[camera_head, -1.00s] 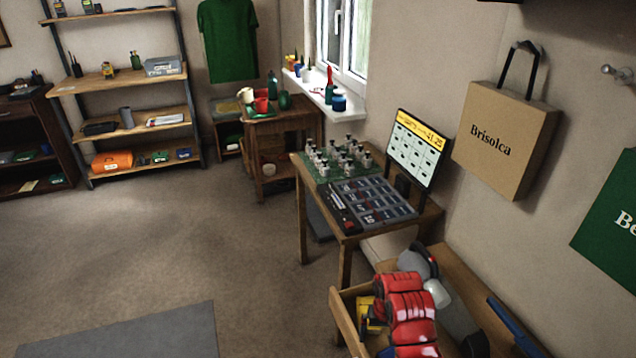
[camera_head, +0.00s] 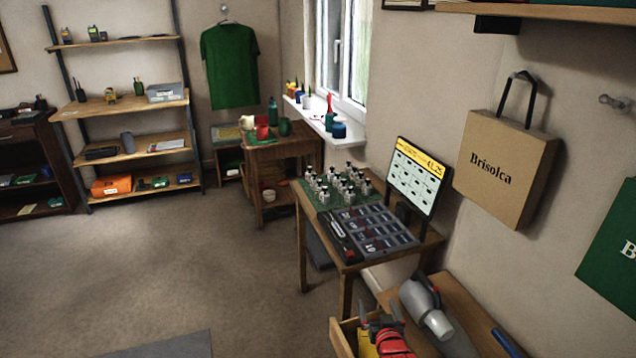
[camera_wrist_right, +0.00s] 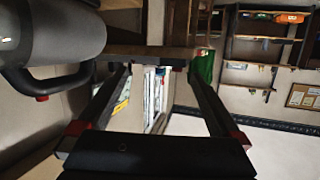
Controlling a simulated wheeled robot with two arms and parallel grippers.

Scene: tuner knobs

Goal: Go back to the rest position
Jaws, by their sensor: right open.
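My right gripper (camera_head: 381,311) shows low in the head view, over the wooden box at the bottom. Its two dark fingers stand apart with nothing between them. In the right wrist view the open fingers (camera_wrist_right: 160,72) spread to both sides, with empty space between their tips. My left gripper is in neither view. Several pale knobs (camera_head: 340,187) stand on a green mat on the small wooden table. A dark panel (camera_head: 368,231) lies in front of them, and a screen (camera_head: 417,175) stands behind.
A grey rounded appliance (camera_head: 428,305) lies on the wooden bench, right of my right gripper; it looms close at left in the wrist view (camera_wrist_right: 55,45). The wooden box (camera_head: 341,338) holds red and yellow things.

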